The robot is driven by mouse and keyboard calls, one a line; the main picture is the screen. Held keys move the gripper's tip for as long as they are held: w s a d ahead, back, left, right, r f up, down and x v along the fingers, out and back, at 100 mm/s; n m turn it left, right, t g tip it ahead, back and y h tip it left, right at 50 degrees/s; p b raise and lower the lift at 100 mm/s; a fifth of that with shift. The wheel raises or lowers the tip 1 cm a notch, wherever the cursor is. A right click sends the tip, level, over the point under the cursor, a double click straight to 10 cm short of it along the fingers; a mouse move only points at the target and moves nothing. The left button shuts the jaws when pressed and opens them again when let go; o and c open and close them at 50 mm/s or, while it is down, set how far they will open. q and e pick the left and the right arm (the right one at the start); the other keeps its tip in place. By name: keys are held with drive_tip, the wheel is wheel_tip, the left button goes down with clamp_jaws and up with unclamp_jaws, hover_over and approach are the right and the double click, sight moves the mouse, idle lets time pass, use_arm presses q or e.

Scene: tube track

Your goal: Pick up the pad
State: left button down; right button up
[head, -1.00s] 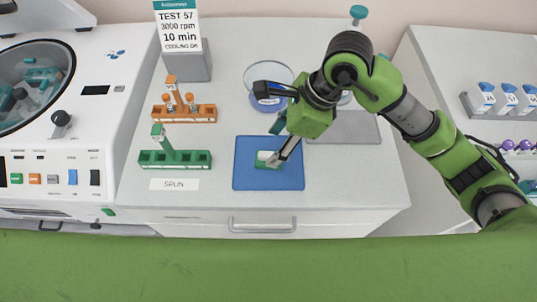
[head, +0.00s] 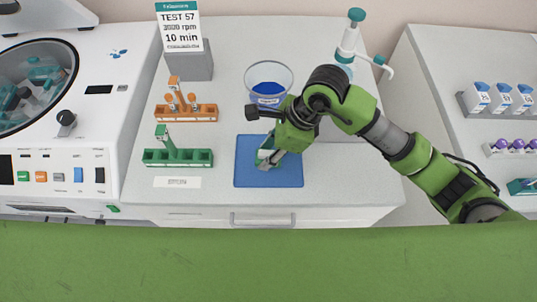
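A small white and green piece, apparently the pad (head: 264,155), shows at the upper middle of the blue mat (head: 284,176). My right gripper (head: 266,161) is over the mat, its fingers pointing down at this piece and partly covering it. The fingers overlap the piece in the picture, so I cannot tell whether they are closed on it or whether it is off the mat. My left gripper is not in view.
A clear bowl with blue contents (head: 269,83) stands behind the mat. Green (head: 178,158) and orange (head: 186,113) racks stand left of it, beside a centrifuge (head: 80,120). A teal-capped dispenser bottle (head: 349,45) stands behind my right arm. The front counter strip is clear.

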sight(260, 154)
drive_tip(key=shift+r+b, duration=0.4)
drive_tip(key=shift+r, duration=0.1)
drive_tip(key=r, duration=0.1)
drive_tip(key=b, duration=0.1)
drive_tip(key=r, duration=0.1)
drive_tip(key=shift+s+a+r+b, duration=0.2)
drive_tip(key=shift+a+r+b, duration=0.05)
drive_tip(key=shift+r+b, duration=0.1)
drive_tip(key=s+a+r+b, duration=0.3)
drive_tip(key=s+a+r, duration=0.4)
drive_tip(key=s+r, duration=0.2)
drive_tip(key=shift+s+a+r+b, duration=0.2)
drive_tip(key=shift+s+a+b, duration=0.1)
drive_tip(key=shift+s, duration=0.75)
